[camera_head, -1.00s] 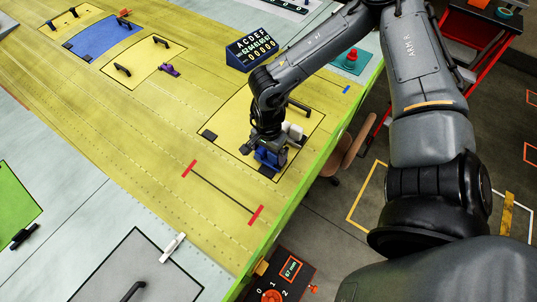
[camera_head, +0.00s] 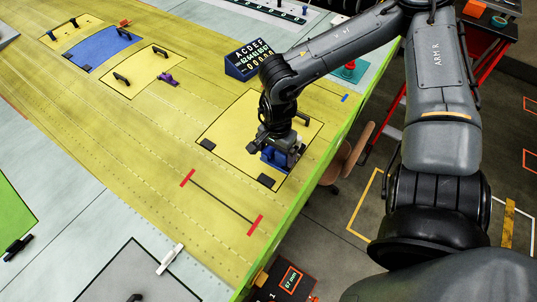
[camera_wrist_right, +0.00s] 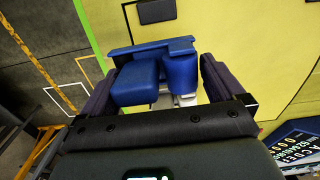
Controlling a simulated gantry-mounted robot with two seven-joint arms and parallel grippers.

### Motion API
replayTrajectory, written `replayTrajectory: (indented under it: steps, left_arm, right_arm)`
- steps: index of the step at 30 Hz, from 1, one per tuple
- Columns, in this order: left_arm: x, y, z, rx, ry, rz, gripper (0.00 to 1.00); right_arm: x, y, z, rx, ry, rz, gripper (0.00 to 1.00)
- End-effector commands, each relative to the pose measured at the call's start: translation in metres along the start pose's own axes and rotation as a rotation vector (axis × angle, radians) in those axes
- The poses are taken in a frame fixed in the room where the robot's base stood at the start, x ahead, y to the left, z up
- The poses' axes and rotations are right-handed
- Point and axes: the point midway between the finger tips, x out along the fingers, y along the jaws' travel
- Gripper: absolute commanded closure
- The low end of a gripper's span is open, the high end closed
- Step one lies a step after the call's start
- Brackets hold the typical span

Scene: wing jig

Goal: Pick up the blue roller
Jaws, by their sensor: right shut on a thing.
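The blue roller (camera_wrist_right: 150,75) sits between the two fingers of my right gripper (camera_wrist_right: 158,88) in the right wrist view, with blue blocks and a pale metal part below them. My right gripper (camera_head: 277,143) is shut on it, over the framed yellow panel (camera_head: 235,140) at the table's right side. The roller also shows as a blue shape under the gripper in the head view (camera_head: 282,159). Whether it touches the panel is hard to tell. My left gripper is out of view.
A blue letter-and-number board (camera_head: 247,58) stands behind the arm. A purple part (camera_head: 166,78) lies by another yellow panel with black handles. A red-ended bar mark (camera_head: 222,203) crosses the surface in front. The table's green edge (camera_head: 312,190) runs close to the gripper's right.

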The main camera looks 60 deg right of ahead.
Motion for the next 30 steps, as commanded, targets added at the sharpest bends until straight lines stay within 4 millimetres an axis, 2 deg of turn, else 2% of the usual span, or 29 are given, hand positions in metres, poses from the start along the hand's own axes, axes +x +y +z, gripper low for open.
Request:
replayTrajectory:
  steps: [3,16,30]
  left_arm:
    - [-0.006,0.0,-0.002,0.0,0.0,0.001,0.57]
    - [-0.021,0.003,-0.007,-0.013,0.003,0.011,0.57]
    - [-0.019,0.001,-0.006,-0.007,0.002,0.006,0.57]
  right_arm:
    - [-0.012,0.01,-0.006,0.006,-0.002,-0.008,0.42]
    - [-0.03,0.04,-0.019,-0.001,0.0,-0.005,0.42]
    - [-0.052,0.077,-0.038,-0.001,0.005,-0.001,0.42]
